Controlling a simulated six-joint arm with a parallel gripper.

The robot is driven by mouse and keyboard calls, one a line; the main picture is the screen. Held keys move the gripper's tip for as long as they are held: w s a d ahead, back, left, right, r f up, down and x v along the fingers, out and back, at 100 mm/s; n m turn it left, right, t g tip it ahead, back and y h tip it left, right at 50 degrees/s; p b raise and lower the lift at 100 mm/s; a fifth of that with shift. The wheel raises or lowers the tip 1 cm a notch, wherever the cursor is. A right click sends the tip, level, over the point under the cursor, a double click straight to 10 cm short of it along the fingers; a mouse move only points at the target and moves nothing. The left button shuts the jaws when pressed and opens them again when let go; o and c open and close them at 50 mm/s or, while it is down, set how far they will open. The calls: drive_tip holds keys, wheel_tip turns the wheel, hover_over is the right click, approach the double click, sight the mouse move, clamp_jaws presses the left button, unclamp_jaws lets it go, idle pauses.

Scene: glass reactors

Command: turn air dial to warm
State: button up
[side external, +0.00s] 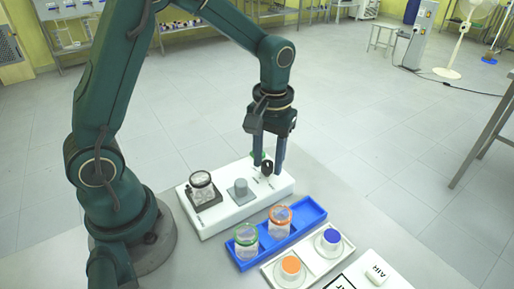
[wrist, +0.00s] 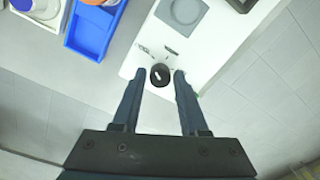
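A small round black dial (side external: 267,168) sits near the right end of a white base unit (side external: 222,219). In the wrist view the dial (wrist: 161,75) has a short white pointer mark, with small marks and lettering on the white surface beside it that I cannot read. My gripper (side external: 267,168) points down over this end of the unit. In the wrist view my gripper (wrist: 160,75) is open, one finger on each side of the dial, with a visible gap on both sides.
In front stand a blue tray (side external: 305,213) with green- and orange-rimmed jars, a white tray (side external: 312,259) with orange- and blue-topped items, and a white board (side external: 400,285) lettered "AIR".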

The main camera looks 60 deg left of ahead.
clamp_jaws()
drive_tip(key=shift+m, duration=0.3)
drive_tip(key=m, duration=1.1)
drive_tip(key=shift+s, duration=0.1)
idle(0.5)
drive_tip(key=o, duration=0.5)
unclamp_jaws()
